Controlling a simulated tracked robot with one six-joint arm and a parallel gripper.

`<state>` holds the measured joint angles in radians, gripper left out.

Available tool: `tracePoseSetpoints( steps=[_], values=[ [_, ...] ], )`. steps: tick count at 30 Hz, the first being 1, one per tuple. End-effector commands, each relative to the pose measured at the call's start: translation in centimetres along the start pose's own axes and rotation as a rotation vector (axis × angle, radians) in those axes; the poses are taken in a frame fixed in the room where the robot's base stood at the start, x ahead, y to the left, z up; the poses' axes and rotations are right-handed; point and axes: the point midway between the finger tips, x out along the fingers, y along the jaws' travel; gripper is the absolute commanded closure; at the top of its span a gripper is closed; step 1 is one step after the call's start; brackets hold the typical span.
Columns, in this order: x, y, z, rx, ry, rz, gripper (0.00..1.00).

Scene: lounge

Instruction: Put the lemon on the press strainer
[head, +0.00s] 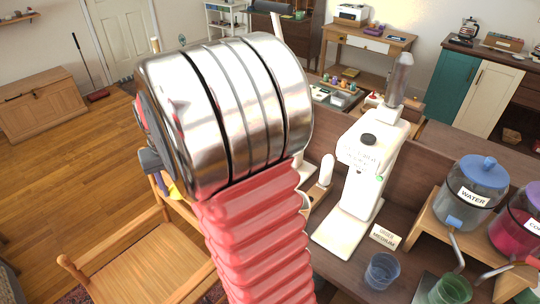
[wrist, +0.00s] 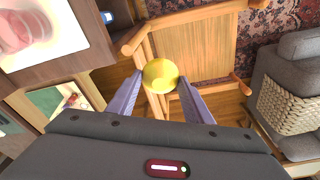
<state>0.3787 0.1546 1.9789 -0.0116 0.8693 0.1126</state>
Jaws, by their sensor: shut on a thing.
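In the wrist view the yellow lemon (wrist: 160,74) sits between the two purple fingertips of my gripper (wrist: 161,80). The gripper is shut on it and holds it in the air, with a wooden chair below. In the head view my own arm fills the middle, and only a small part of the gripper shows at its left edge. I cannot make out the press strainer for certain. A pink translucent thing on a white surface (wrist: 40,55) is cut off at the wrist view's upper left.
The wooden chair (head: 150,258) stands beside the counter, and also shows in the wrist view (wrist: 205,45). On the counter are a white machine (head: 362,170), a blue cup (head: 381,270), a green cup (head: 452,290) and a water dispenser (head: 478,190). A grey sofa (wrist: 295,80) is at right.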

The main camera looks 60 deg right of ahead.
Motion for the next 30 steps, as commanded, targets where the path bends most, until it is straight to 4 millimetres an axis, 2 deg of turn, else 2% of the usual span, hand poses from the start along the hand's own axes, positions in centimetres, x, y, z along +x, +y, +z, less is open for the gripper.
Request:
tracePoseSetpoints(
  steps=[1,6,15,24,30],
  values=[
    [-1.0,2.0,0.4,0.063,0.005,0.008,0.80],
    [-3.6,7.7,2.8,0.272,0.002,0.039,0.80],
    [-7.8,16.0,8.7,0.646,0.004,0.093,0.80],
    [-11.5,21.9,15.9,1.013,0.012,0.150,0.80],
    [-12.7,23.5,19.0,1.159,0.014,0.173,0.80]
  ],
)
